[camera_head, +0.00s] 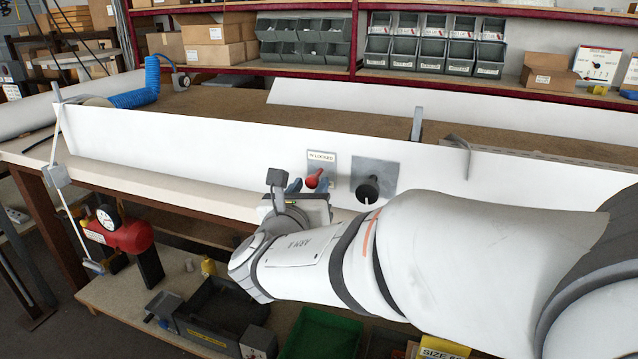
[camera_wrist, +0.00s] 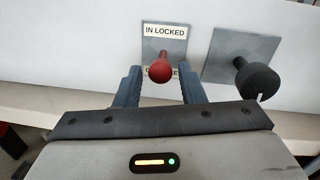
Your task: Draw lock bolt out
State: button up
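The lock bolt shows as a red round knob (camera_wrist: 160,71) on a short stem, set in a grey plate (camera_wrist: 153,46) on the white panel. The plate reads "IN LOCKED" above the knob; a second label below is mostly hidden behind it. The knob also shows in the head view (camera_head: 314,179). My gripper (camera_wrist: 160,77) is open, with one blue-grey finger on each side of the knob and a visible gap to both. How deep the fingers reach around it I cannot tell. In the head view my gripper (camera_head: 305,187) is at the panel, partly hidden by my wrist.
A black knob (camera_wrist: 258,80) on a grey square plate (camera_wrist: 232,48) is close on the right. The white panel (camera_head: 220,145) runs along the bench. A red dial device (camera_head: 122,232) and dark bins (camera_head: 215,312) are below left.

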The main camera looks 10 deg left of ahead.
jog(key=shift+o, duration=0.6)
jog(key=shift+s+a+r, duration=0.1)
jog(key=shift+s, duration=0.2)
jog(key=s+p, duration=0.1)
jog(key=s, duration=0.6)
jog(key=shift+a, duration=0.15)
jog(key=shift+s, duration=0.1)
